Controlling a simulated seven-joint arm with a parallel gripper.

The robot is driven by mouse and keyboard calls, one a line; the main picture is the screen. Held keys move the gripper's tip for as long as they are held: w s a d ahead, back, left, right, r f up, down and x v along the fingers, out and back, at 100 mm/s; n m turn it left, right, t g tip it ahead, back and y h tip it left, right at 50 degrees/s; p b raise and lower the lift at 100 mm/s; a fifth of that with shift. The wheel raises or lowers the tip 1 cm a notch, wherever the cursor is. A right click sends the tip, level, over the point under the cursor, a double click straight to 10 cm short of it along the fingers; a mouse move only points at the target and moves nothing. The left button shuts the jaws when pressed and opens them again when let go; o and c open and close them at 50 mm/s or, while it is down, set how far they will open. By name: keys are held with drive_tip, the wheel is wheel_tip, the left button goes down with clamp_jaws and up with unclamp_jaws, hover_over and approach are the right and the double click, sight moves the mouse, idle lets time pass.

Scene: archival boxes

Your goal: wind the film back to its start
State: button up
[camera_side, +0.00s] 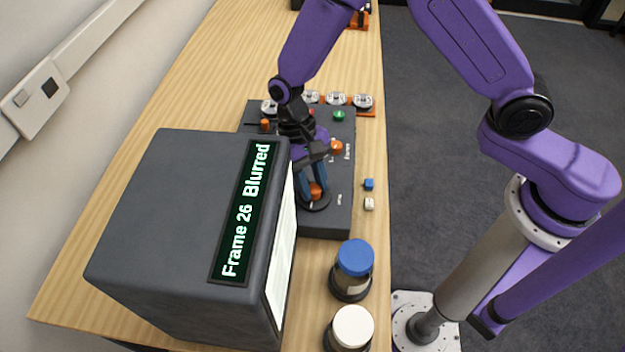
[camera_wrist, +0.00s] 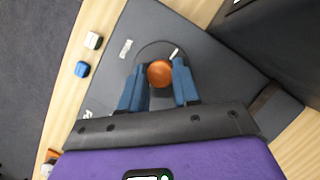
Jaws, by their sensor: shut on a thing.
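The film reader is a dark box (camera_side: 160,215) whose top display (camera_side: 245,215) reads "Frame 26 Blurred". Its bright screen (camera_side: 282,260) faces right and shows only at a steep angle. Behind it lies a dark control panel (camera_side: 330,222). On the panel's near part is a round black dial (camera_side: 319,206) with an orange knob (camera_wrist: 160,73). My gripper (camera_side: 314,188) points down with its blue fingers shut on this orange knob, one finger on each side. A white mark (camera_wrist: 174,53) shows on the dial in the wrist view. The film itself cannot be made out.
The panel also carries another orange knob (camera_side: 336,146) and a green button (camera_side: 339,115). Several silver reels (camera_side: 363,101) stand behind it. A blue cube (camera_side: 369,184) and a white cube (camera_side: 369,204) lie to the right. Blue-lidded (camera_side: 355,257) and white-lidded (camera_side: 352,326) jars stand in front.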

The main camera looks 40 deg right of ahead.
drive_tip(key=shift+n, duration=0.5)
drive_tip(key=o, duration=1)
drive_tip(key=shift+o, duration=0.2)
drive_tip(key=v, duration=1.7)
drive_tip(key=shift+a+r, duration=0.3)
drive_tip(key=shift+a, duration=0.1)
drive_tip(key=s+d+n+t, duration=0.2)
drive_tip(key=s+d+n, duration=0.4)
drive_tip(key=s+d, duration=0.3)
drive_tip(key=s+d+r+n+t, duration=0.1)
drive_tip(key=s+d+n+t, duration=0.1)
drive_tip(key=s+d+n, duration=0.4)
drive_tip(key=s+d, duration=0.4)
drive_tip(key=s, duration=0.5)
drive_tip(key=shift+s+d+r+t, duration=0.25)
drive_tip(key=shift+s+d+t, duration=0.05)
drive_tip(key=shift+s+t, duration=0.1)
